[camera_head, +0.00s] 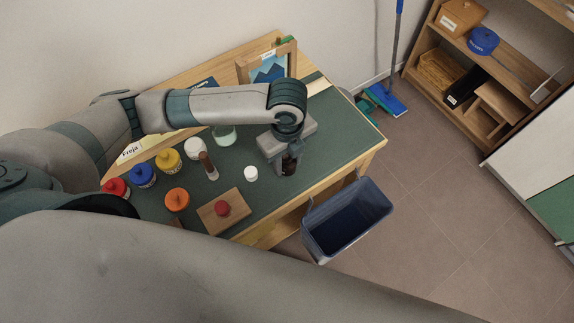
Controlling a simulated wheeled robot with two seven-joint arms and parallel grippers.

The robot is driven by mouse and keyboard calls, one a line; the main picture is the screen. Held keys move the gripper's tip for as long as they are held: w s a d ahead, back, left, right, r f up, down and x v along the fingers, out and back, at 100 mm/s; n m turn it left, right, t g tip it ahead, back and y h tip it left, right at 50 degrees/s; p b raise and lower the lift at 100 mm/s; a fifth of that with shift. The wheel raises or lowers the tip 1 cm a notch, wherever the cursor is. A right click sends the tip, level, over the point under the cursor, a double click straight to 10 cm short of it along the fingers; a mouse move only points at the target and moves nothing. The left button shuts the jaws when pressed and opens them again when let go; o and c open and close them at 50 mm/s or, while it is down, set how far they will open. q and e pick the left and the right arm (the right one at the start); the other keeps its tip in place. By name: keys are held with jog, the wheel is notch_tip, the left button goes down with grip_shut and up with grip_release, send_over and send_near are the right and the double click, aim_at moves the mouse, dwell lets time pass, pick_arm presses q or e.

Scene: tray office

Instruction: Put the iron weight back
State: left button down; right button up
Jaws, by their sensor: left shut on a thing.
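My left gripper (288,170) reaches down over the right part of the desk's green top. It is shut on a small dark object (289,163), which looks like the iron weight. The fingers partly cover it, and I cannot tell whether it touches the desk top. A small white round piece (250,173) stands just left of the gripper. My right gripper is not in view.
Red (116,188), blue (143,175), yellow (168,160) and white (195,148) jars line the desk's left side. An orange-topped jar (177,199) and a brown-handled item (208,166) stand nearby. A blue bin (347,220) is beside the desk. A picture frame (268,68) stands behind.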

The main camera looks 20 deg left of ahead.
aim_at(288, 157)
pick_arm(q)
notch_tip(288, 157, down, 3)
jog(key=shift+r+p, duration=0.1)
jog(key=shift+p, duration=0.25)
jog(key=shift+f, duration=0.25)
jog(key=c, duration=1.2)
grip_release()
jog(key=shift+f, duration=0.15)
jog(key=shift+r, duration=0.85)
notch_tip(288, 157, up, 9)
jog(key=shift+r+b, duration=0.15)
jog(key=shift+b, duration=0.75)
jog(key=shift+r, duration=0.65)
